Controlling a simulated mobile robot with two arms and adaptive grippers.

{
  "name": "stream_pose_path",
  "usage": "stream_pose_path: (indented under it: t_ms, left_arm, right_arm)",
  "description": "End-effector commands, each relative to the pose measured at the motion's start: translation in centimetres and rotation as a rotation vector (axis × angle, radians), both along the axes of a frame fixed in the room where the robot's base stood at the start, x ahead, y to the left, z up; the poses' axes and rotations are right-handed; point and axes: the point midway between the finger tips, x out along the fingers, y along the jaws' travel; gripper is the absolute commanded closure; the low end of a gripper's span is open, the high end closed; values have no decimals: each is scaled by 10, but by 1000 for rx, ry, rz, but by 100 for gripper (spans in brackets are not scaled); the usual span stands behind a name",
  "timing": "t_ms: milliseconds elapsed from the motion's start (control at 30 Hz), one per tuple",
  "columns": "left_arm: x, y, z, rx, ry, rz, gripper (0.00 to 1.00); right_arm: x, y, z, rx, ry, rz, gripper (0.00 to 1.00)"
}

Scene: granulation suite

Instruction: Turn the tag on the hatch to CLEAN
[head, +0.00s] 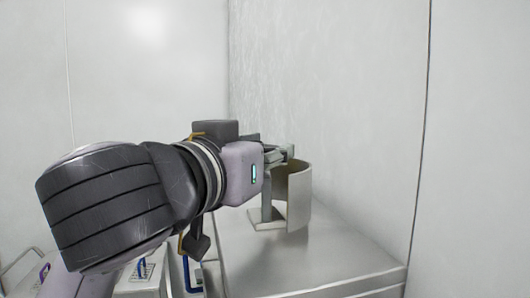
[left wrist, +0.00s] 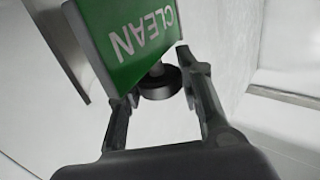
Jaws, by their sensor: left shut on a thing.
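A green tag (left wrist: 128,35) with the white word CLEAN, which reads upside down and tilted, fills the top of the left wrist view. A dark round knob on a short pin (left wrist: 160,83) sits just beyond its lower edge. In the head view my left gripper (head: 279,154) reaches to a curved beige panel (head: 298,198) on a small stand. The tag's lettering cannot be read there. My right gripper is out of view. I cannot make out a hatch outline.
The stand's square base (head: 265,225) rests on a grey cabinet top (head: 330,255), with bare surface in front and to the right. White walls close in behind and at the right.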

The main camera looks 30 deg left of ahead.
Motion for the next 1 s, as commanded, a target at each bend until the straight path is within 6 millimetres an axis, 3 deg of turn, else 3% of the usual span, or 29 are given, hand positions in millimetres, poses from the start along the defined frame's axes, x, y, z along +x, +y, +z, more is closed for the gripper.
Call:
stream_pose_path:
  t_ms: [300, 333, 600, 1000]
  left_arm:
    - [0, 0, 0, 1, 2, 0, 94]
    - [0, 0, 0, 1, 2, 0, 65]
    - [0, 0, 0, 1, 2, 0, 47]
    - [0, 0, 7, 0, 0, 0, 45]
  right_arm:
    - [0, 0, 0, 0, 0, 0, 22]
    - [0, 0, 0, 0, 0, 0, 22]
    - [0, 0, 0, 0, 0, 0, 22]
    - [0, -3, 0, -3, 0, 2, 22]
